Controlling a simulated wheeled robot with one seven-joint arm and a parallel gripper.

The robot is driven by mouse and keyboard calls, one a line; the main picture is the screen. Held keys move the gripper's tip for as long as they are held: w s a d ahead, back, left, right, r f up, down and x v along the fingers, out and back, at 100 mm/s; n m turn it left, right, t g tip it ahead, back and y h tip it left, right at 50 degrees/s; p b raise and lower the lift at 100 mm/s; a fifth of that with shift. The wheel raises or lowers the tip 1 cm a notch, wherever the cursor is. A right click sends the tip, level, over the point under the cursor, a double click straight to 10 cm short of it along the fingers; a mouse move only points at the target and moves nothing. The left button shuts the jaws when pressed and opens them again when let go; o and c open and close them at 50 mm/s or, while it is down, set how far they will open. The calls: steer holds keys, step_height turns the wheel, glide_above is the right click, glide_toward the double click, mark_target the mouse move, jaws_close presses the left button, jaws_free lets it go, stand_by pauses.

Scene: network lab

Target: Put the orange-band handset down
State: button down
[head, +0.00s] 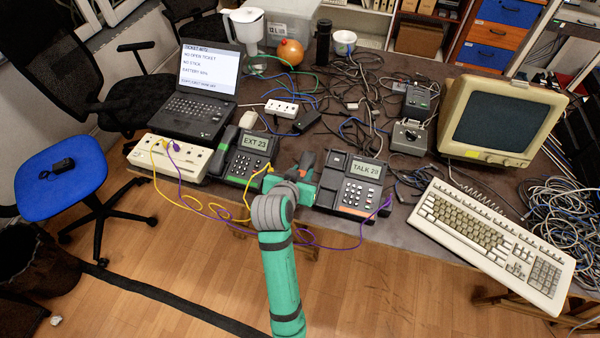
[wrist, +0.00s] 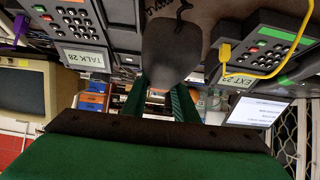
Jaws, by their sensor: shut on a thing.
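My gripper (head: 298,176) is between the two desk phones in the head view, shut on a dark grey handset (wrist: 172,48). The handset fills the middle of the wrist view, with its near end over the green fingers; I cannot make out its orange band. The orange-trimmed phone (head: 358,186), its screen reading TALK, stands just right of my gripper. Its cradle (head: 333,172) on the left side looks empty. The green-trimmed phone (head: 252,158), reading EXT 23, stands to the left with its own handset (head: 224,150) lying on it.
A cream socket box (head: 168,156) with yellow and purple cables is at the left, below a laptop (head: 203,90). Tangled cables (head: 360,88) cover the table's middle. A cream keyboard (head: 490,245) and monitor (head: 503,120) stand at the right. A purple cable (head: 385,207) plugs into the TALK phone.

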steer(key=w+f, duration=0.3)
steer(key=w, duration=0.1)
steer(key=w+a+f, duration=0.1)
steer(key=w+f, duration=0.1)
steer(key=shift+w+f, duration=0.25)
steer(key=shift+f, duration=0.1)
steer(key=shift+w+f, duration=0.5)
steer(key=shift+f, duration=0.1)
steer(key=shift+w+a+f, duration=0.1)
steer(key=shift+f, duration=1.55)
steer(key=c, duration=1.4)
jaws_free()
steer(key=shift+f, duration=0.15)
